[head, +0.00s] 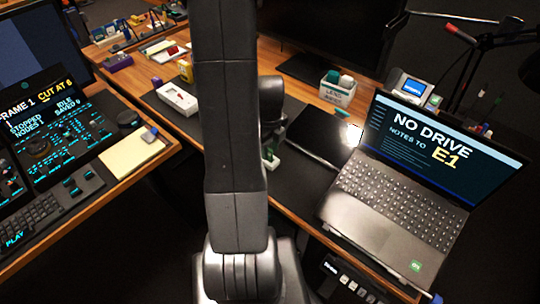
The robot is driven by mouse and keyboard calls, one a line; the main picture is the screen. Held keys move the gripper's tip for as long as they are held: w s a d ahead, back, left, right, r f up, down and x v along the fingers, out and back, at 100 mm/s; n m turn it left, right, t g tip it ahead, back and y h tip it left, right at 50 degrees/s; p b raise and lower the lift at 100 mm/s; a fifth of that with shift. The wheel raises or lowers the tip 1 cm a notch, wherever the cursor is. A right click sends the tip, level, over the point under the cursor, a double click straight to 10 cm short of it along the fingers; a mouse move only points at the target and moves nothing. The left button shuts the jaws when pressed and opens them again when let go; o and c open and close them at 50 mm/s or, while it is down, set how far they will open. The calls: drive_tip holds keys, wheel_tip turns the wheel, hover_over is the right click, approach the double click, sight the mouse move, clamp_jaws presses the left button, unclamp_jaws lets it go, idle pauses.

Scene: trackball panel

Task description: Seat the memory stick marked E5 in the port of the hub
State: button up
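My gripper (270,154) is partly hidden behind my arm, low over the dark desk mat. A small green and pale piece shows at its tip; I cannot tell whether the gripper holds it, and no mark on it is readable. The open laptop (400,200) reads "NO DRIVE" and "NOTES TO E1", not E5. No memory stick marked E5 can be made out. I cannot identify the hub or its port for certain; a black unit with small white marks (345,278) is below the laptop's front edge.
A white tray (178,97) lies on the mat at the left. A labelled white box (337,90) holds coloured pieces. A flat black slab (328,132) lies left of the laptop. A control panel (55,130) and yellow pad (131,153) occupy the left desk. A floor gap separates the desks.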

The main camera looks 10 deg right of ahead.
drive_tip(key=shift+f, duration=0.6)
clamp_jaws()
drive_tip(key=shift+r, duration=0.1)
